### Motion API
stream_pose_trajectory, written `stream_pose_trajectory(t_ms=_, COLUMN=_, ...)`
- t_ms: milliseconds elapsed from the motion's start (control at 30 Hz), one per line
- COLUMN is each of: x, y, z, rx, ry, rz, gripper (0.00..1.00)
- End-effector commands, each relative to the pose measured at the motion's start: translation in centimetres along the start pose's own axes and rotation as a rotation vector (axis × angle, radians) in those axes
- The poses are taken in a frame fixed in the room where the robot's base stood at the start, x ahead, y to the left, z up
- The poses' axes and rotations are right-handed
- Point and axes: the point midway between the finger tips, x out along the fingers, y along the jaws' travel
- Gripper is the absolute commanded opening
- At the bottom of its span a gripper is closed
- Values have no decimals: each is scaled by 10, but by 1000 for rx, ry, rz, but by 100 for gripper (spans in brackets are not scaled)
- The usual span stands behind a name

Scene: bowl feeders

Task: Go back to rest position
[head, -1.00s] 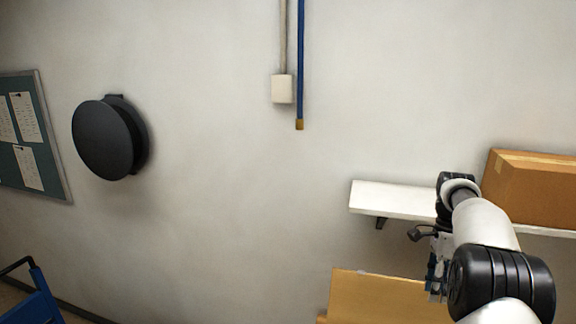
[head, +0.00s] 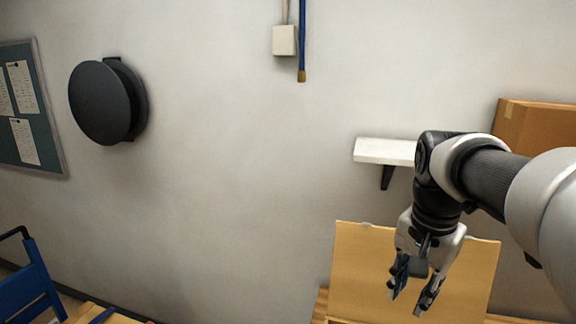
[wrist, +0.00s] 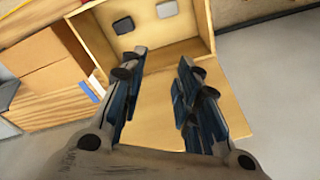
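My gripper (head: 408,292) hangs from my arm at the right of the head view, fingers pointing down, in front of an upright tan wooden panel (head: 358,262). In the wrist view my gripper (wrist: 160,92) has its two blue-lined fingers well apart, with nothing between them. Beyond the fingers is an open wooden box (wrist: 152,130). A dark pad (wrist: 123,25) and a light grey pad (wrist: 166,9) show on its inner far side.
A white wall shelf (head: 384,151) and a cardboard box (head: 538,127) are behind my arm. A blue chair-like frame (head: 30,290) stands at lower left. A round black fixture (head: 102,103) is on the wall. Cardboard boxes (wrist: 45,65) lie left in the wrist view.

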Motion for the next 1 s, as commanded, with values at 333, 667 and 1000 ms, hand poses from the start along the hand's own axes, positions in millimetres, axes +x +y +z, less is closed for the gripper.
stream_pose_trajectory(t_ms=333, x=109, y=66, z=143, rx=-566, ry=165, rz=-116, gripper=30)
stream_pose_trajectory(t_ms=667, x=170, y=96, z=194, rx=-817, ry=251, rz=-148, gripper=30)
stream_pose_trajectory(t_ms=1000, x=169, y=97, z=194, rx=-823, ry=251, rz=-148, gripper=30)
